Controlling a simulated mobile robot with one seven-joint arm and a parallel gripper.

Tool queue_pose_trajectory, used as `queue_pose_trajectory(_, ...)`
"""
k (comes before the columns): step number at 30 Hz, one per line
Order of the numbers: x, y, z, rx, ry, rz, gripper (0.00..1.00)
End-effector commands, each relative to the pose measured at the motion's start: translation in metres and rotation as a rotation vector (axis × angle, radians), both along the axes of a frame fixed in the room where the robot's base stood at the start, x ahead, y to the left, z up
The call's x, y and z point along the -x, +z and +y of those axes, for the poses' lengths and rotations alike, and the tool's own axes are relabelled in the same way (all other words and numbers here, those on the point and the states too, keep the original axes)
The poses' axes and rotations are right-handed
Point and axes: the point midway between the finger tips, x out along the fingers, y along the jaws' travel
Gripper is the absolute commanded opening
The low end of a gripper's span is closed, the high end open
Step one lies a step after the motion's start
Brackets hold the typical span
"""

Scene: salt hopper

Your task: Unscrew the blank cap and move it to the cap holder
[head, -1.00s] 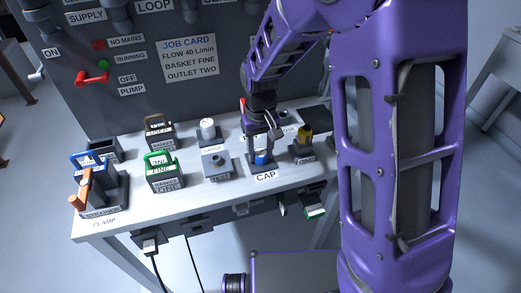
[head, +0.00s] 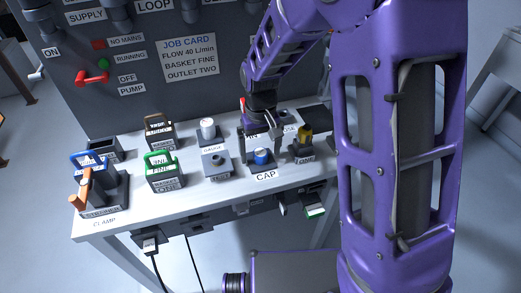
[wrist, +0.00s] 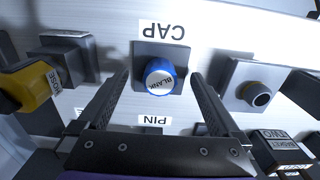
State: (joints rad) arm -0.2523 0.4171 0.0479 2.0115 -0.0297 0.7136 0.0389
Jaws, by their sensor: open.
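The blank cap (head: 261,155) is blue with a pale top. It sits upright in the grey block labelled CAP (head: 262,169) near the front edge of the bench. In the wrist view the cap (wrist: 159,76) shows the word BLANK, on its square grey block (wrist: 142,51). My gripper (head: 262,143) is open and empty, just behind and above the cap. In the wrist view its two fingers (wrist: 160,80) stand one on each side of the cap, with clear gaps.
Left of the cap is a grey block with a hollow round stub (head: 216,160). Right is a yellow-topped piece (head: 305,134) in its block. A gauge (head: 207,126) stands behind left. The green-handled basket (head: 160,168) and clamp (head: 87,185) are farther left.

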Motion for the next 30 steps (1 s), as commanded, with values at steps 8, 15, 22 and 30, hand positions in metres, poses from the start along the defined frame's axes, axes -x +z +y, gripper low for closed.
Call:
queue_pose_trajectory(8,0.000,0.007,0.000,0.000,0.000,-0.001,1.00)
queue_pose_trajectory(15,0.000,0.020,0.000,0.000,0.000,0.000,1.00)
queue_pose_trajectory(22,0.000,0.031,0.000,0.000,0.000,0.000,1.00)
queue_pose_trajectory(30,0.000,0.045,0.000,0.000,0.000,-0.001,1.00)
